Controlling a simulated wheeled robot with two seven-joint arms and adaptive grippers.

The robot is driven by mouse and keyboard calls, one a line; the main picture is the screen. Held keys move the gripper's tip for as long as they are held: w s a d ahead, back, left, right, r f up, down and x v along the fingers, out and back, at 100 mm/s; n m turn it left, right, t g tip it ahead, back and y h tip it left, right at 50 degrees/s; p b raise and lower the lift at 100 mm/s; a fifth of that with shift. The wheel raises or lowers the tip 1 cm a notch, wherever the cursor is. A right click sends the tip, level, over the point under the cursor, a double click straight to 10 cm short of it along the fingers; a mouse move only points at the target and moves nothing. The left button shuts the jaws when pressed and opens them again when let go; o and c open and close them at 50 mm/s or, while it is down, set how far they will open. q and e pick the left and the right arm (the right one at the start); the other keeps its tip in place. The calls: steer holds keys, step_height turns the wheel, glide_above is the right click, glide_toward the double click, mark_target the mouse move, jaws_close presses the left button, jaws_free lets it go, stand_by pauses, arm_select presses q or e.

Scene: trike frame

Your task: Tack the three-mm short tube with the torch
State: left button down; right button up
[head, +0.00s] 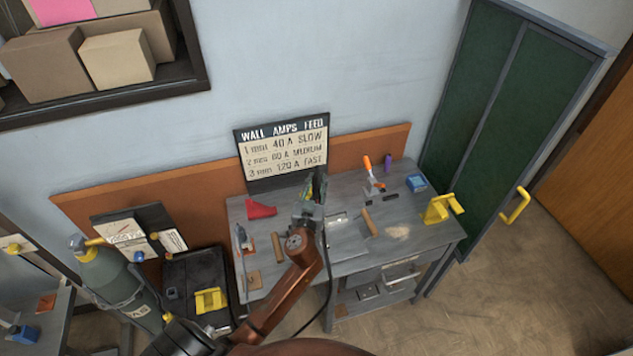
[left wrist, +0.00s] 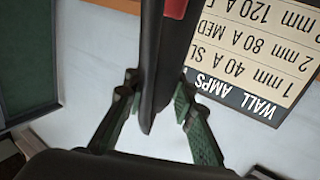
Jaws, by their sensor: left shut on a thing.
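My left gripper (head: 314,190) is above the back middle of the workbench, in front of the sign. In the left wrist view, its green fingers (left wrist: 158,115) are closed around a long dark tapering thing, which looks like the torch (left wrist: 158,60), with a red patch near the top edge. A black cable (head: 328,270) hangs beside my arm. Two short brown rods or tubes lie on the bench, one at the left (head: 278,247) and one right of the middle (head: 369,221). I cannot tell which piece is the three-mm short tube. My right gripper is not in view.
The sign (head: 285,155) lists 3 mm as 120 A, fast. The bench (head: 345,262) also bears a red block (head: 260,208), an orange-handled tool (head: 368,165), a blue box (head: 415,183) and a yellow fixture (head: 440,208). A gas cylinder (head: 112,280) and black machine (head: 195,272) stand left.

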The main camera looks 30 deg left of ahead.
arm_select(q)
steer(key=shift+f, duration=0.1)
stand_by(0.3)
steer(key=shift+f+b, duration=0.2)
steer(key=shift+b, duration=0.1)
stand_by(0.7)
stand_by(0.4)
steer(key=shift+r+p, duration=0.35)
steer(key=shift+p, duration=0.05)
step_height(320, 180, up, 3)
steer(key=shift+f+p, duration=0.1)
steer(key=shift+p, duration=0.9)
steer(key=shift+r+p, duration=1.5)
steer(key=shift+r, duration=0.4)
steer(key=shift+f, duration=0.1)
